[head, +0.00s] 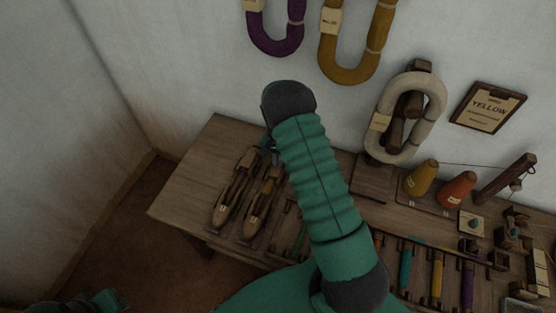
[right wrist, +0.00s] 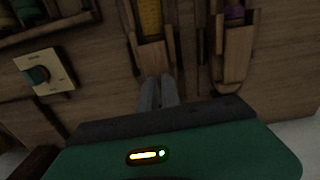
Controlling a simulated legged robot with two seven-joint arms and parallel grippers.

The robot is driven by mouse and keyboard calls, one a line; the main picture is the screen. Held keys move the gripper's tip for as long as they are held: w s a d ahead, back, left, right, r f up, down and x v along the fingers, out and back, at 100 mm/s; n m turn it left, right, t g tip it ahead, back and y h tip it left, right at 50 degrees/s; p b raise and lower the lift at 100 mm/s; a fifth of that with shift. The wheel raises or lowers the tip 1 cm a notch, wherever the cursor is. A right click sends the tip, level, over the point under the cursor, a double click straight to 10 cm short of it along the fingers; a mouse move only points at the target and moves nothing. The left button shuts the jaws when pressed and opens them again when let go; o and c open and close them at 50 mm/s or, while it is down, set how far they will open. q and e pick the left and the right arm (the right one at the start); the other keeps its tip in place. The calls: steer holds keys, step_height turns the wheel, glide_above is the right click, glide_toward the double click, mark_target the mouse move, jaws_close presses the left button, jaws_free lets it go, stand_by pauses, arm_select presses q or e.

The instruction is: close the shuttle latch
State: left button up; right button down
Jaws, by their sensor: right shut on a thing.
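Two wooden boat shuttles lie side by side at the left end of the table in the head view. The right shuttle (head: 257,208) has a yellow bobbin, which also shows in the right wrist view (right wrist: 151,18). The left shuttle (head: 229,203) shows a purple bobbin in the right wrist view (right wrist: 235,12). My right gripper (head: 268,152) is at the far end of the yellow shuttle, mostly hidden by my arm. In the right wrist view its fingers (right wrist: 158,92) are close together at that shuttle's end, shut on its small latch, which they largely cover. My left gripper (head: 105,300) barely shows at the lower left.
A white skein (head: 437,110) hangs on the wall behind the table. Yellow (head: 421,178) and orange cones (head: 457,189) stand to the right. Several coloured bobbins lie in front of them. A white card with a dark knob (right wrist: 44,72) shows in the wrist view. The table's left end (head: 185,180) is bare.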

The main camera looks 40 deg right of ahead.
steer(key=shift+m, duration=0.4)
steer(key=c, duration=1.8)
jaws_free()
step_height(320, 180, up, 17)
steer(key=shift+f+p, duration=0.15)
steer(key=shift+p, duration=0.7)
